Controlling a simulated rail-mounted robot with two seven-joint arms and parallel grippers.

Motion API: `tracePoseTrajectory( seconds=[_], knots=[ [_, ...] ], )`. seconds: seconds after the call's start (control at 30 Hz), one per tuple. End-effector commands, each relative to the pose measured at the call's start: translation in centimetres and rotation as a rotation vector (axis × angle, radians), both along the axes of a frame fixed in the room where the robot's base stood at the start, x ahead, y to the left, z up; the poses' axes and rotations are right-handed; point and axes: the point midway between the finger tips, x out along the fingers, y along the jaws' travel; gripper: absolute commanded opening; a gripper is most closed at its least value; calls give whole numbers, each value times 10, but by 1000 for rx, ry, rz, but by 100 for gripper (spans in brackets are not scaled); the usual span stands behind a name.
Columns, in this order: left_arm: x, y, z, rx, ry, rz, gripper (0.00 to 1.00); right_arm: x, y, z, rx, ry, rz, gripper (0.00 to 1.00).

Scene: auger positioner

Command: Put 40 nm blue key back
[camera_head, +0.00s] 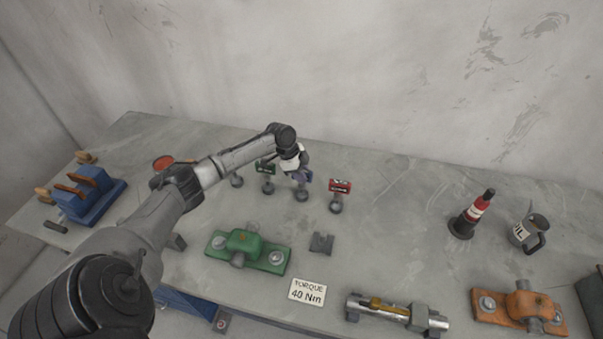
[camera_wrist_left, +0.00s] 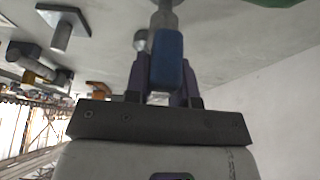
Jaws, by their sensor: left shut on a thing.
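My left gripper (camera_head: 303,178) is shut on the blue key, with its fingers on both sides of the blue handle (camera_wrist_left: 168,62) in the left wrist view. In the head view the gripper hides most of the handle, and a grey socket end (camera_head: 302,195) shows below it. The key appears upright, in a row between the green key (camera_head: 265,168) and the red key (camera_head: 340,186). I cannot tell whether its lower end touches the table. A sign reading "TORQUE 40 Nm" (camera_head: 307,291) is at the front. My right gripper is not in view.
A green clamp block (camera_head: 246,251) and a small grey block (camera_head: 321,243) are in front of the keys. A metal cylinder fixture (camera_head: 390,311) and an orange block (camera_head: 518,310) are front right. A blue holder (camera_head: 87,194) is left.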

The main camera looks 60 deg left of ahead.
Motion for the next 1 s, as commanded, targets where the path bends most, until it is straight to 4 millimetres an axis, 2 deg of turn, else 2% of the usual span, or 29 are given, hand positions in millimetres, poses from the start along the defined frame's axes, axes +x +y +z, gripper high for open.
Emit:
tracePoseTrajectory(
  seconds=[0.23, 0.27, 0.5, 0.83, 1.0],
  knots=[
    [1, 0, -1, 0, -3, 1, 0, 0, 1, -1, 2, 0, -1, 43],
    [0, 0, -2, 1, -1, 0, 25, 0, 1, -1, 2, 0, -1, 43],
    [0, 0, -1, 0, 0, 0, 48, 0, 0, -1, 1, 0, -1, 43],
    [-1, 1, 3, 1, -1, 0, 49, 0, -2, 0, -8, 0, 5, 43],
    [-7, 8, 24, 3, 0, -1, 49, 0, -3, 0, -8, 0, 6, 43]
  ],
)
